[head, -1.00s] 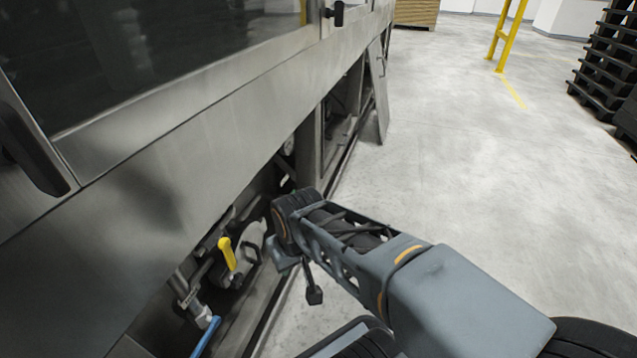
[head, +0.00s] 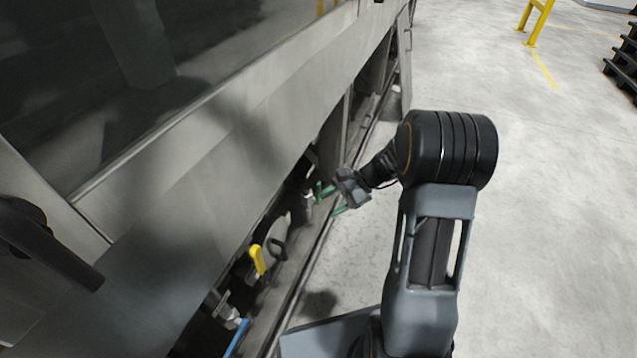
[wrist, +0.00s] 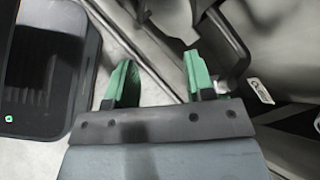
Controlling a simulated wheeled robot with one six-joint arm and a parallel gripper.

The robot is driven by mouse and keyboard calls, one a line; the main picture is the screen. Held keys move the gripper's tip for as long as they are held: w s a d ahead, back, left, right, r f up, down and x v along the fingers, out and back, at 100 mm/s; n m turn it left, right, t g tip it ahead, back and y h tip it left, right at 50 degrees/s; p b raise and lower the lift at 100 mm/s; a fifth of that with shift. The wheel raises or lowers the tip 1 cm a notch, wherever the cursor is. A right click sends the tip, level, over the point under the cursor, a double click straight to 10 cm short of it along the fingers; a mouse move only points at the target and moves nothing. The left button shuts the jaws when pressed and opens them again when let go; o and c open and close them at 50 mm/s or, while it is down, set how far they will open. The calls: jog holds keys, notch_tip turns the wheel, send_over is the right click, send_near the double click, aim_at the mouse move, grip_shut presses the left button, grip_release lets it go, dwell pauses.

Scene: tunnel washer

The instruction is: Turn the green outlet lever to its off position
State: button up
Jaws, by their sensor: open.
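My gripper (head: 331,200) is open beside the lower frame of the machine, its two green fingers pointing toward the open bay. In the wrist view my gripper (wrist: 159,72) shows both green fingers spread apart with nothing held between them. I cannot pick out a green outlet lever apart from the green fingers in either view. A small pale fitting shows close by the right finger in the wrist view, but it is too small to identify.
A yellow lever (head: 257,259) and a blue handle (head: 237,338) sit in the bay nearer to me. The washer's steel side (head: 230,150) overhangs the bay. Open floor (head: 540,200) lies to the right, with a yellow post (head: 534,25) farther back.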

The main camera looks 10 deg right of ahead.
jog(key=w+d+f+m+t+y+p, duration=0.1)
jog(key=w+d+f+m+t+y, duration=0.3)
jog(key=w+d+f+m, duration=0.15)
jog(key=m+t, duration=0.7)
send_near(320, 186)
jog(key=b+x, duration=0.1)
jog(key=x, duration=0.4)
jog(key=b+x, duration=0.1)
jog(key=x, duration=0.4)
jog(key=shift+w+a+f, duration=0.1)
jog(key=shift+w+f, duration=0.1)
jog(key=shift+w, duration=0.2)
jog(key=shift+c, duration=0.3)
grip_shut()
